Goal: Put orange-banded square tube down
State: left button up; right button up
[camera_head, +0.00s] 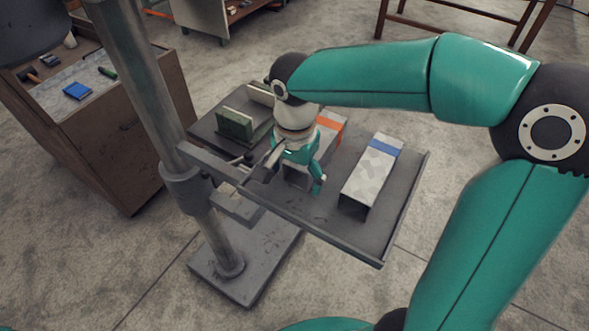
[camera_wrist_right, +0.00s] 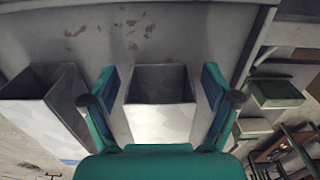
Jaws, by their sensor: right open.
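The orange-banded square tube (camera_head: 331,125) lies on the dark tray (camera_head: 315,210), partly hidden by my right gripper (camera_head: 296,170) in the head view. In the right wrist view, its open end and pale top (camera_wrist_right: 160,122) sit between the fingers of my right gripper (camera_wrist_right: 160,80). The fingers are spread, one on each side, with a gap visible beside the tube. The orange band is hidden in the wrist view. My left gripper is not in view.
A blue-banded square tube (camera_head: 371,172) lies to the right on the same tray; it also shows at left in the wrist view (camera_wrist_right: 48,108). A steel post (camera_head: 150,90) rises close to the tray's left side.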

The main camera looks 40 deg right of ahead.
notch_tip(320, 180, up, 12)
jog(key=shift+r+p, duration=0.1)
jog(key=shift+p, duration=0.5)
